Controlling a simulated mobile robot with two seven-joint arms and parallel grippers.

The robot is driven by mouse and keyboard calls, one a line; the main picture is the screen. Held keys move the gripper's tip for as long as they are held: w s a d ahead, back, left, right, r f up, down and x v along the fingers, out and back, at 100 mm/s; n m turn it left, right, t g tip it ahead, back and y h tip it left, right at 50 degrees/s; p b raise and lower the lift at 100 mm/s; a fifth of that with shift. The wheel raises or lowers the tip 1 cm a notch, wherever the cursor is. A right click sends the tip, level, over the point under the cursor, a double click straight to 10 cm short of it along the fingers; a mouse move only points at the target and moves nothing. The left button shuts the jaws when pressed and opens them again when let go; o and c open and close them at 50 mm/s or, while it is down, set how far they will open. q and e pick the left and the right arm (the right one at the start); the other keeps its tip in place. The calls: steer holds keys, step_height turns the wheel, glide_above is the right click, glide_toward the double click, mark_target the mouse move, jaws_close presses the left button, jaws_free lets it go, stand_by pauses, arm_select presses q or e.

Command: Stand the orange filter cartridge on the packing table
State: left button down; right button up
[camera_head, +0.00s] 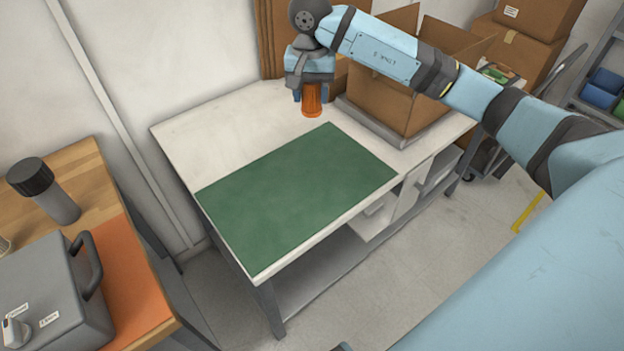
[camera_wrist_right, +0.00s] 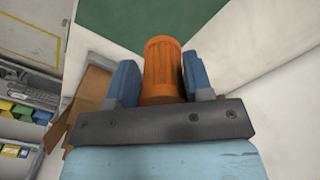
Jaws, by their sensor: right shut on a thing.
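The orange filter cartridge (camera_head: 312,99) is upright in my right gripper (camera_head: 311,88), over the white packing table (camera_head: 220,128) just behind the green mat. I cannot tell whether its lower end touches the table top. In the right wrist view the cartridge (camera_wrist_right: 162,68) sits between the two blue fingers of the right gripper (camera_wrist_right: 160,85), which is shut on it. The green mat (camera_head: 300,190) covers the near part of the table and is bare. My left gripper is not in view.
An open cardboard box (camera_head: 400,95) stands on a grey platform at the table's right, close to the cartridge. At left, a wooden bench (camera_head: 85,180) holds a grey case (camera_head: 50,295) and a dark-capped cylinder (camera_head: 45,190). The table's left part is clear.

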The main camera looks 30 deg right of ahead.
mark_target(312, 116)
steer(key=shift+d+f, duration=0.1)
steer(key=shift+d, duration=0.1)
step_height(312, 116, down, 20)
steer(key=shift+w+r, duration=0.1)
steer(key=shift+r, duration=0.15)
steer(key=o, duration=0.9)
step_height(312, 116, up, 12)
steer(key=shift+r, duration=0.15)
stand_by(0.5)
